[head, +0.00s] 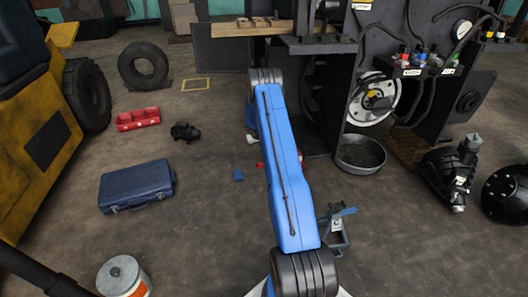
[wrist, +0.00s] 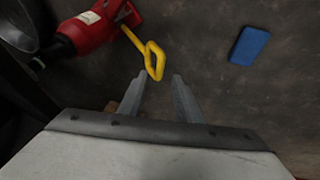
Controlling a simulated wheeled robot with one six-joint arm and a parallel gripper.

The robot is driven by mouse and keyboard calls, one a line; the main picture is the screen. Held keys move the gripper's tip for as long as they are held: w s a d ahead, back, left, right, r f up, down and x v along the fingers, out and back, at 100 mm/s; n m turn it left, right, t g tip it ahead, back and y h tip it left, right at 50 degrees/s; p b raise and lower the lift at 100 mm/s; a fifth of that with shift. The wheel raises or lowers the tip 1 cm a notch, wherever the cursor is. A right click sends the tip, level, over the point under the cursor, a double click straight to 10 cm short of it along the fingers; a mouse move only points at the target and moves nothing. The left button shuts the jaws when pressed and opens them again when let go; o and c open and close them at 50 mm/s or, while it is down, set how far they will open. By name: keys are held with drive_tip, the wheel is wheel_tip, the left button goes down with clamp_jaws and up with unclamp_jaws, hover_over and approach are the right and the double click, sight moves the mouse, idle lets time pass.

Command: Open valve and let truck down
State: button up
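A red jack-like body (wrist: 85,32) with a dark end lies at the upper left of the wrist view. A yellow handle (wrist: 153,58) with a looped end runs from it, probably the valve handle. My gripper (wrist: 160,82) is open, with its two grey fingers apart. The loop's near end appears just ahead of and between the fingertips; I cannot tell the depth gap or any contact. In the head view, only bits of red (head: 261,165) show beside my blue arm, which hides most of that spot and my gripper.
A small blue block (wrist: 250,45) lies on the floor, also seen in the head view (head: 238,175). A round metal pan (head: 360,153) and the dark forklift frame (head: 325,110) stand to the right. A blue case (head: 137,186) lies left, with open floor between.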

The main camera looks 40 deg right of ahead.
drive_tip(key=shift+x, duration=2.8)
clamp_jaws()
